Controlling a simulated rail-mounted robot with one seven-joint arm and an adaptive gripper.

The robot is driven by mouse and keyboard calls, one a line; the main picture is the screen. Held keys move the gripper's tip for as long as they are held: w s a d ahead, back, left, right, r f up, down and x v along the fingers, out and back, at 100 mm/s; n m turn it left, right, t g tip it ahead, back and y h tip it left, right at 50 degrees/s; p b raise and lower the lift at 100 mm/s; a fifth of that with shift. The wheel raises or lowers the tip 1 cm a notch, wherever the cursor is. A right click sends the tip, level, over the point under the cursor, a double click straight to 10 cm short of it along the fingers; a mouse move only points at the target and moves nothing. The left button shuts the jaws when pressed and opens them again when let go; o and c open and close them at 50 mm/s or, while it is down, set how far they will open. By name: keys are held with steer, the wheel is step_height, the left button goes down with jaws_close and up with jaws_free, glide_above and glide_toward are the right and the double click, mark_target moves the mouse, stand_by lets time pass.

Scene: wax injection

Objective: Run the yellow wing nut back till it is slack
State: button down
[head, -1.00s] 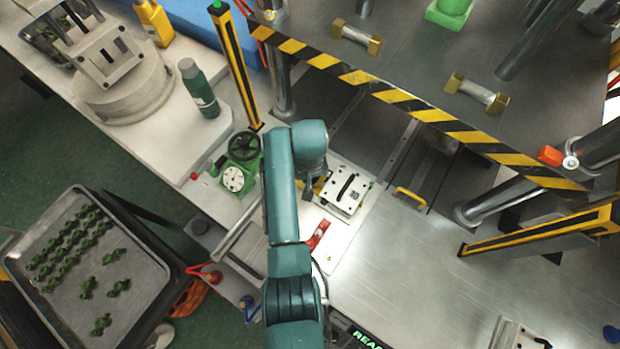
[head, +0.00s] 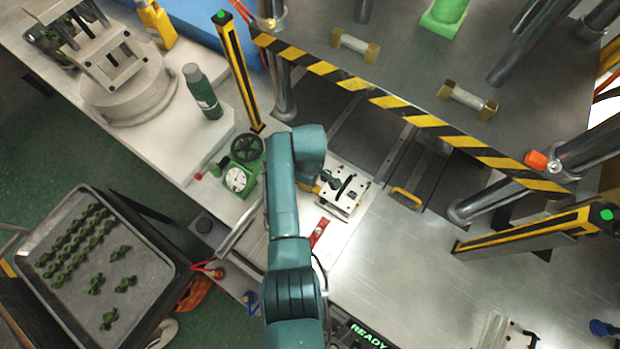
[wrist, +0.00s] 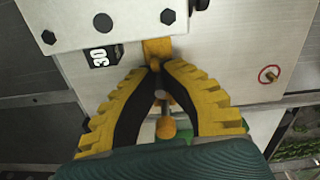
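The yellow wing nut (wrist: 157,48) shows in the wrist view against the edge of the pale metal mould (wrist: 100,22). Its upper yellow part is at the fingertips, and a rounded orange end (wrist: 168,127) on a thin stem shows between the fingers. My gripper (wrist: 158,68) has yellow ribbed fingers with dark inner pads. Their tips come together on either side of the yellow part and appear to pinch it, while the fingers bow apart lower down. In the head view the mould (head: 345,205) lies beside my gripper (head: 325,183); the nut cannot be made out there.
A press with a striped edge (head: 400,105) overhangs the bench at the back. A green valve with a dial (head: 236,179) stands left of my arm. A tray of green parts (head: 150,290) is at lower left. The steel bench (head: 400,270) at right is largely clear.

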steer(key=n, duration=0.4)
steer(key=shift+s+f+n, duration=0.1)
steer(key=shift+f+n, duration=0.05)
steer(key=shift+n, duration=2.15)
steer(key=c, duration=1.1)
jaws_free()
steer(key=shift+p, duration=0.3)
steer(key=shift+o, duration=0.2)
steer(key=shift+r, duration=0.2)
step_height(320, 180, up, 12)
steer(key=shift+f, duration=0.15)
